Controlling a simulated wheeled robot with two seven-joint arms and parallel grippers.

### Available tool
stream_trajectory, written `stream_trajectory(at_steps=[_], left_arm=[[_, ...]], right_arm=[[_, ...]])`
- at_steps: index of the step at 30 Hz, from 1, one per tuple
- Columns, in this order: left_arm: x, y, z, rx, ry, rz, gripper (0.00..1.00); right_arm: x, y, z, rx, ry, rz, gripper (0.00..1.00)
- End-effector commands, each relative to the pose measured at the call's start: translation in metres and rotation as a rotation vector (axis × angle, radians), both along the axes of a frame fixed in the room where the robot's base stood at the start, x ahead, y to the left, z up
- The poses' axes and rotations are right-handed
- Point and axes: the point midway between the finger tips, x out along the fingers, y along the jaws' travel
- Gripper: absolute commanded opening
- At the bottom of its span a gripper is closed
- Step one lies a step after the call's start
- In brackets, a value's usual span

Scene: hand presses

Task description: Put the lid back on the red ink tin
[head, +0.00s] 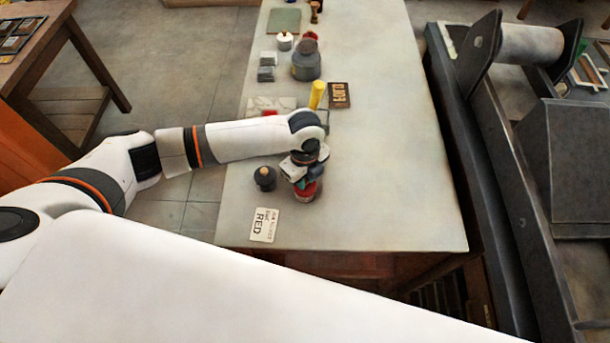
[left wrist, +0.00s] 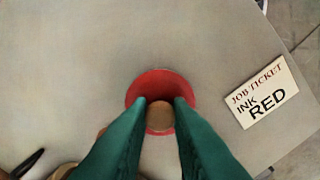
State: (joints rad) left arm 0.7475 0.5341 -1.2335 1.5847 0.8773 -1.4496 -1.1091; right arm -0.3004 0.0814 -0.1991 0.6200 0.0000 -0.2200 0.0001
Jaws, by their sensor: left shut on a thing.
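The red ink tin (head: 304,194) stands near the front of the pale table, below my left gripper (head: 303,170). In the left wrist view the green fingers of my left gripper (left wrist: 160,112) are shut on a round brown knob (left wrist: 160,118). Under the knob is a round red shape (left wrist: 162,82), which looks like the lid; the fingers cover part of it. I cannot tell whether the lid touches the tin or is just above it. My right gripper is not in view.
A dark, knobbed pot (head: 265,179) stands close left of the tin. A job ticket reading INK RED (head: 264,225) lies in front, and also shows in the left wrist view (left wrist: 262,91). A yellow cylinder (head: 317,95) stands behind. The table's right side (head: 400,180) is clear.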

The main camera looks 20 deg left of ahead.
Motion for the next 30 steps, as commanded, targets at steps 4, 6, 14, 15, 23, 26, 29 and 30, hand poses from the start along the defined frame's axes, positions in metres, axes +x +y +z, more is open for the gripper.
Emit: stream_trajectory(at_steps=[4,6,14,15,23,26,29,30], left_arm=[[0.0,-0.0002,-0.0008,-0.001,0.0,0.0,0.0],[0.0001,-0.0003,-0.0012,-0.001,0.0,0.0,0.0],[0.0001,-0.0002,-0.0012,0.0,-0.001,0.0,0.0],[0.0001,-0.0002,-0.0012,0.0,-0.001,0.0,0.0],[0.0001,-0.0004,-0.0004,-0.001,0.0,0.0,0.0],[0.0002,-0.0005,-0.0003,-0.001,0.0,0.0,0.0],[0.0003,-0.0004,-0.0008,-0.002,-0.001,0.0,0.0],[0.0003,-0.0004,-0.0011,-0.002,-0.001,0.0,0.0]], right_arm=[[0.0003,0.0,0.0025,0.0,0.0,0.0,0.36],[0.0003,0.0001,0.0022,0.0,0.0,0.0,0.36],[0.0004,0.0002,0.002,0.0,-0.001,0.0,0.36],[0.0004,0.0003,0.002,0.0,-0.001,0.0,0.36],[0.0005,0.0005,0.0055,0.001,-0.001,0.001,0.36],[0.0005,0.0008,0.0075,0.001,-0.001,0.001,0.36],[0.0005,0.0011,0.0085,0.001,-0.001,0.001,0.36],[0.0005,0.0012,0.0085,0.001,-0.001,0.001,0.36]])
